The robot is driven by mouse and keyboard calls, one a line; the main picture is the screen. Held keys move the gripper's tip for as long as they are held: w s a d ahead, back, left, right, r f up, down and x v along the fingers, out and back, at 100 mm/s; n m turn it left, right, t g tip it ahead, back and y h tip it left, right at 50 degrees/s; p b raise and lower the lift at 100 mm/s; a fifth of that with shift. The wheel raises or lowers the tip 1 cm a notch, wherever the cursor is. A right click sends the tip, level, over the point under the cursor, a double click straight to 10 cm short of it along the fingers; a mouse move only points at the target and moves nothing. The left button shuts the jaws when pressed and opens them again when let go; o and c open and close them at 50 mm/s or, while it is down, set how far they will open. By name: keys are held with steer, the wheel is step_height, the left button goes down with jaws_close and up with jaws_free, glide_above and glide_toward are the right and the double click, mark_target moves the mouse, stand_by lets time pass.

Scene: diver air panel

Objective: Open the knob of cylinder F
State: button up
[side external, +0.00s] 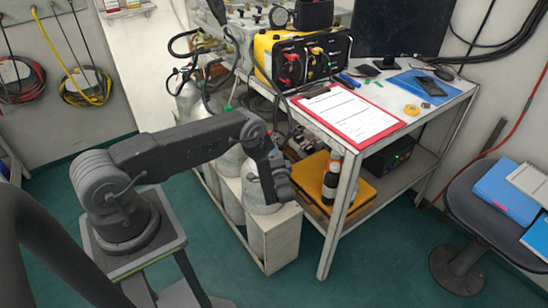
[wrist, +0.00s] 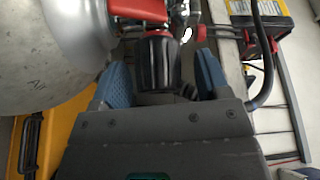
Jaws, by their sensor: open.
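My gripper (wrist: 162,78) is open in the wrist view, with one blue finger pad on each side of a black ribbed knob (wrist: 158,60). Gaps show between the knob and both pads. The knob sits below metal valve fittings (wrist: 180,14). A grey cylinder (wrist: 50,45) with faint handwriting fills the upper left; I cannot read a letter F on it. In the side external view my gripper (side external: 276,188) hangs low in front of a pale cylinder (side external: 256,195) in the rack; the knob is hidden there.
A red handle (wrist: 140,8) lies just above the knob, and a black hose (wrist: 266,55) runs at right. The white rack (side external: 275,240) stands beside a metal table with a red clipboard (side external: 348,113) and a yellow air panel (side external: 295,55). A yellow case (side external: 365,190) lies on the lower shelf.

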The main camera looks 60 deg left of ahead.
steer(key=c, duration=0.9)
steer(key=shift+n, duration=0.3)
steer(key=n+y, duration=0.3)
steer(key=n, duration=0.2)
steer(key=n+g+y, duration=0.1)
steer(key=n+g, duration=0.1)
steer(key=n, duration=0.2)
steer(key=n+g+y, duration=0.1)
steer(key=n+g, duration=0.1)
steer(key=n, duration=0.2)
steer(key=shift+y, duration=0.4)
steer(key=shift+n+g, duration=0.3)
steer(key=shift+n, duration=0.1)
steer(key=o, duration=0.9)
